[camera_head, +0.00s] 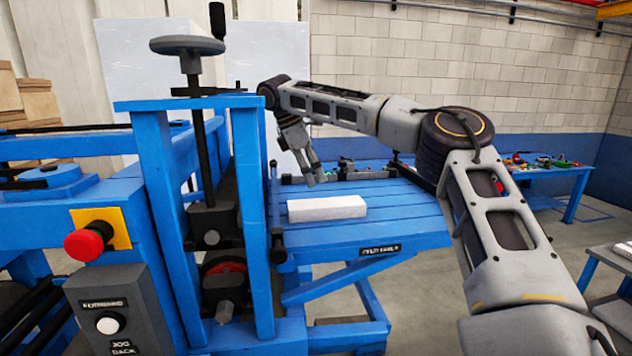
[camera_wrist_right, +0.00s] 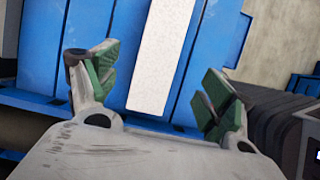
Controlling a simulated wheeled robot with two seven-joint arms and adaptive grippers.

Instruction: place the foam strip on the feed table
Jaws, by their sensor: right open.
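The foam strip (camera_head: 327,208) is a white block lying flat on the blue slatted feed table (camera_head: 415,228), near the machine's side. In the right wrist view the foam strip (camera_wrist_right: 163,50) shows beyond and between my fingers. My right gripper (camera_head: 312,178) is above and just behind the strip in the head view, pointing down, apart from it. It is open and empty; its green-padded fingers (camera_wrist_right: 160,88) are spread wide in the wrist view. My left gripper is not in view.
A blue machine frame (camera_head: 163,190) with a handwheel (camera_head: 188,45) stands left of the feed table. A red stop button (camera_head: 85,244) and a grey control box (camera_head: 115,312) are at front left. Small parts (camera_head: 345,172) lie along the table's back. A blue bench (camera_head: 560,178) stands behind right.

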